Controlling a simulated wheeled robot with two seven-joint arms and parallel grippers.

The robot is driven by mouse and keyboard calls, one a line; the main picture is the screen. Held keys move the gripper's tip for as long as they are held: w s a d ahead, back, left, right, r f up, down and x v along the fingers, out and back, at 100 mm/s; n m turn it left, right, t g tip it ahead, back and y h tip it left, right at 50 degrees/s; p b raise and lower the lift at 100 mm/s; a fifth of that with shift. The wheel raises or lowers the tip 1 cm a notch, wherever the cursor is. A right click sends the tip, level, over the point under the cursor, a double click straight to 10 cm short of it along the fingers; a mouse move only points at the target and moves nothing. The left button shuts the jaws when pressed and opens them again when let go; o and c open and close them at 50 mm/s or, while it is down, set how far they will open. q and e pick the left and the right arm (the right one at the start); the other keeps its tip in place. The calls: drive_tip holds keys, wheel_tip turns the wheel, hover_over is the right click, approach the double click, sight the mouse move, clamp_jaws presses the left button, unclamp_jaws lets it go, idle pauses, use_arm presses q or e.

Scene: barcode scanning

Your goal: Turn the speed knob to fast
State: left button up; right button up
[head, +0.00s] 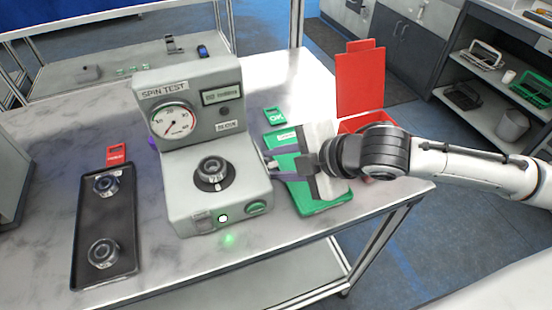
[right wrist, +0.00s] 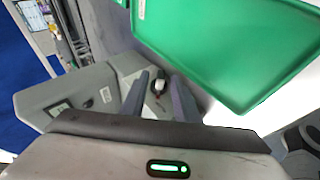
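The grey spin test machine (head: 195,115) stands on the table, with a dial gauge (head: 173,121) on its upright front. A small dark and white knob (right wrist: 158,87) is on its side face, partly seen in the right wrist view; a red mark shows by it. In the head view the knob is mostly hidden by the gripper. My right gripper (head: 272,168) is at the machine's right side. Its fingers are apart, with the knob between the fingertips (right wrist: 160,88) in the right wrist view and gaps on both sides. I cannot tell the knob's setting. My left gripper is not in view.
A bearing (head: 213,172) sits on the machine's top. A black tray (head: 104,225) with two bearings lies at left. A green tray (head: 322,206) lies under my right gripper, close to it. A red bin (head: 360,85) stands behind.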

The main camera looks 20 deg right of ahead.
drive_tip(key=c, duration=0.7)
drive_tip(key=shift+r+g, duration=0.1)
drive_tip(key=shift+g, duration=0.2)
drive_tip(key=shift+w+r+g, duration=0.15)
drive_tip(key=shift+w+g, duration=0.05)
drive_tip(key=shift+g, duration=0.5)
drive_tip(key=g, duration=0.2)
drive_tip(key=w+m+g, duration=0.1)
drive_tip(key=g, duration=0.2)
drive_tip(key=shift+a+r+m+h, duration=0.1)
drive_tip(key=shift+r+m+h, duration=0.1)
drive_tip(key=shift+m+h, duration=0.1)
drive_tip(key=g, duration=0.2)
drive_tip(key=w+m+g, duration=0.1)
drive_tip(key=g, duration=0.2)
drive_tip(key=shift+f, duration=0.1)
drive_tip(key=shift+w+f+g, duration=0.15)
drive_tip(key=shift+w+g, duration=0.1)
drive_tip(key=shift+g, duration=0.95)
drive_tip(key=shift+f+m+g, duration=0.2)
drive_tip(key=shift+m+g, duration=0.2)
drive_tip(key=shift+g, duration=0.4)
